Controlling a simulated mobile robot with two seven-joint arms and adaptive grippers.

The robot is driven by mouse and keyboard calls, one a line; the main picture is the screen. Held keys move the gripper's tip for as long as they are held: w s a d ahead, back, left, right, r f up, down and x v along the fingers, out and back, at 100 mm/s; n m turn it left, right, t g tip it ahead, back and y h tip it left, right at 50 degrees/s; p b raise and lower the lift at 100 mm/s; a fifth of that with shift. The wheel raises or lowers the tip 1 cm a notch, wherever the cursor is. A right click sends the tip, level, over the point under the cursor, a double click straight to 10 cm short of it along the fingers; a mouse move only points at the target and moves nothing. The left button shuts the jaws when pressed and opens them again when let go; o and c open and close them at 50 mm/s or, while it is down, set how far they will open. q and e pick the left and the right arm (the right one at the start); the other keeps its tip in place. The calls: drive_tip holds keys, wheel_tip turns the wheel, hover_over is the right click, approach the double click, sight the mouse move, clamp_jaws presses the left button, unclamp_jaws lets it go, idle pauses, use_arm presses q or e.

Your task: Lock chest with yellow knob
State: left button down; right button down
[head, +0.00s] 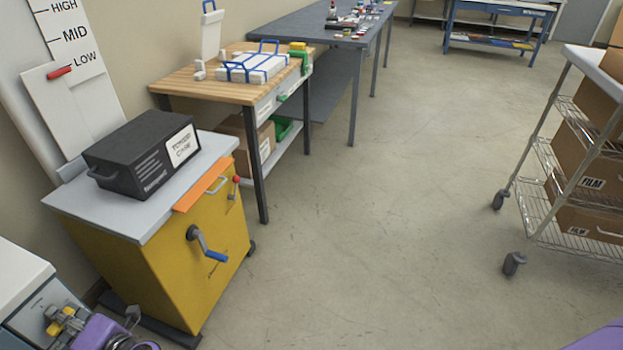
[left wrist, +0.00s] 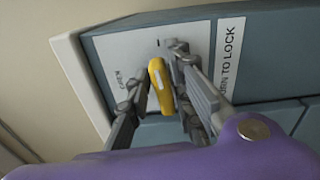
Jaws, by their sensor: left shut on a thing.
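The chest (head: 18,268) is at the bottom left of the head view, with a pale top and a grey-blue front. My left gripper (left wrist: 162,92) is shut on the knob, one finger on each side. In the head view my left gripper (head: 64,322) is at the chest's front, with bits of yellow showing between its fingers. My right gripper is out of view.
A yellow cabinet (head: 165,265) with a crank (head: 205,245) stands right beside the chest, a black box (head: 145,153) on top. A wooden-topped bench (head: 185,80) and a grey table (head: 290,33) stand behind. A wire cart (head: 545,190) is at right. The middle floor is clear.

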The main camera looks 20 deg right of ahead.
use_arm(q)
drive_tip(key=shift+d+f+m, duration=0.3)
drive_tip(key=shift+m, duration=0.2)
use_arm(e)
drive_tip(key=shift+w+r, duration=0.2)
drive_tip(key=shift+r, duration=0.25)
use_arm(q)
drive_tip(key=shift+f+p, duration=0.1)
drive_tip(key=shift+p, duration=0.2)
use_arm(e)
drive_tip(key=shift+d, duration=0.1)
use_arm(q)
drive_tip(key=c, duration=1.8)
unclamp_jaws()
drive_tip(key=shift+o, duration=0.2)
drive_tip(key=v, duration=1.2)
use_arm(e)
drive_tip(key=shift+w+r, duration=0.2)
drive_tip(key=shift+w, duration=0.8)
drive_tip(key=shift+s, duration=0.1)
